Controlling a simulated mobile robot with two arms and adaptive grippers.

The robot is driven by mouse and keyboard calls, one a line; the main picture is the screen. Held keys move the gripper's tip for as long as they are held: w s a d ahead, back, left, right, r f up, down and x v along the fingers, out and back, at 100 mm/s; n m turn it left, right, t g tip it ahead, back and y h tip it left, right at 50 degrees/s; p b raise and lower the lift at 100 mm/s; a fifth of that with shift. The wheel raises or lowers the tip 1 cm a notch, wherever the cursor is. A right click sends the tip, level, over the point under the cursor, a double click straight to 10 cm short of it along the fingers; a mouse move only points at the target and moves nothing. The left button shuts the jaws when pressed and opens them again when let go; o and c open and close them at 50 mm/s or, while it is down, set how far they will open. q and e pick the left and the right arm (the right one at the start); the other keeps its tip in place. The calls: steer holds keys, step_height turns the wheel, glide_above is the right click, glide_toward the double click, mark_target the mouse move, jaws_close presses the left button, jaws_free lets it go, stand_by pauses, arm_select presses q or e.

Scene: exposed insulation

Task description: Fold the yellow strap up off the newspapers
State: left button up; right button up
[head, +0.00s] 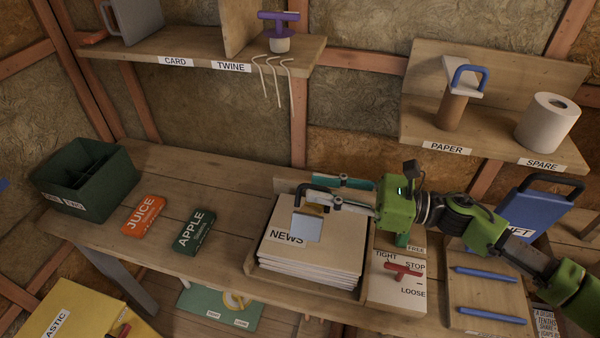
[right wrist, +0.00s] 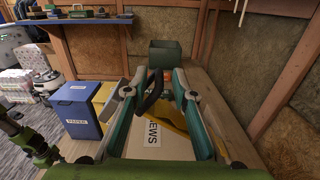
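The newspapers (head: 335,240) are a flat stack labelled NEWS in a low wooden holder on the bench. The yellow strap shows as a yellow band (right wrist: 178,125) in the right wrist view, partly hidden by my fingers. In the head view it is mostly hidden. My right gripper (head: 330,192) is over the stack, fingers apart on either side of the handle. I cannot tell whether they touch it.
JUICE (head: 145,215) and APPLE (head: 193,232) cartons and a green divided box (head: 85,180) are left. Shelves hang above.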

mark_target(303, 185)
steer(key=p+x, duration=0.1)
steer(key=x, duration=0.3)
steer(key=shift+a+r, duration=0.15)
steer(key=shift+a, duration=0.15)
steer(key=shift+w+a, duration=0.1)
steer(key=c, duration=0.6)
arm_select(q)
steer(key=shift+w+d+r, duration=0.1)
steer(key=shift+w+r, duration=0.75)
steer(key=shift+r, duration=0.3)
arm_select(e)
jaws_close()
